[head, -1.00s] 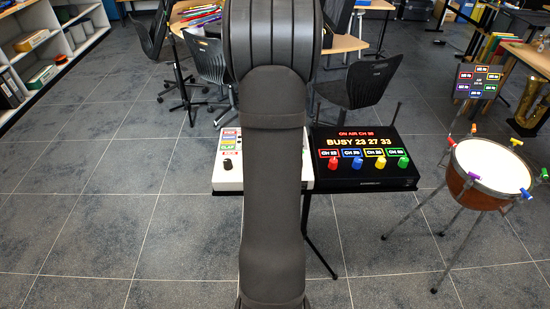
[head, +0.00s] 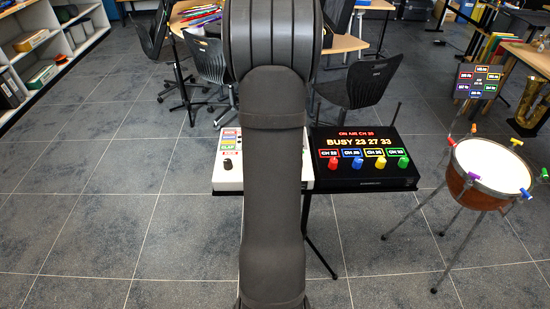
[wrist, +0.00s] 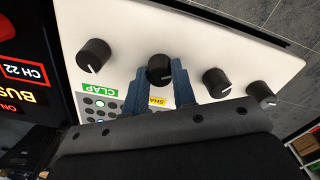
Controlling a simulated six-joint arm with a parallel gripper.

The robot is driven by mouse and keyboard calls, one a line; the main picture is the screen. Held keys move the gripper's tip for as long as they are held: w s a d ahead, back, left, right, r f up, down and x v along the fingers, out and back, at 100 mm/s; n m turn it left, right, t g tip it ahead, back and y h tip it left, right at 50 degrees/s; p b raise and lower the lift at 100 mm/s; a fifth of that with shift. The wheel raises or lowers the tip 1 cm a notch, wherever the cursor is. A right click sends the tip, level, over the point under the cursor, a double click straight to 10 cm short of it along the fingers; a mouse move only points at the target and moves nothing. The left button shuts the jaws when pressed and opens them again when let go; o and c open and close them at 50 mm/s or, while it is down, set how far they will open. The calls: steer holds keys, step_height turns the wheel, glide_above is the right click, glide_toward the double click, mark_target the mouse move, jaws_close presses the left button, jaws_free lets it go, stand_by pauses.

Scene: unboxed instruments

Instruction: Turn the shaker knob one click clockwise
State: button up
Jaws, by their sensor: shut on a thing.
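The shaker knob (wrist: 160,66) is a black round knob on a white panel, beside a yellow label (wrist: 157,100) of which "SHA" shows. My gripper (wrist: 164,76) has its blue fingers on either side of this knob and is shut on it. The fingers and the gripper body hide part of the knob and the rest of its label. In the head view my own arm covers the middle of the white instrument (head: 229,178), and the shaker knob and gripper are hidden there.
Another black knob (wrist: 93,55) with a green CLAP label (wrist: 99,87) sits left of the gripped one; two more, (wrist: 217,82) and (wrist: 262,94), sit right. The black radio box (head: 365,143) stands close beside the white instrument. A drum (head: 488,168) stands at the right.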

steer(key=o, duration=1)
step_height(320, 180, up, 18)
steer(key=shift+f, duration=0.25)
steer(key=shift+f, duration=0.1)
step_height(320, 180, down, 17)
steer(key=shift+f, duration=0.2)
steer(key=shift+r, duration=0.15)
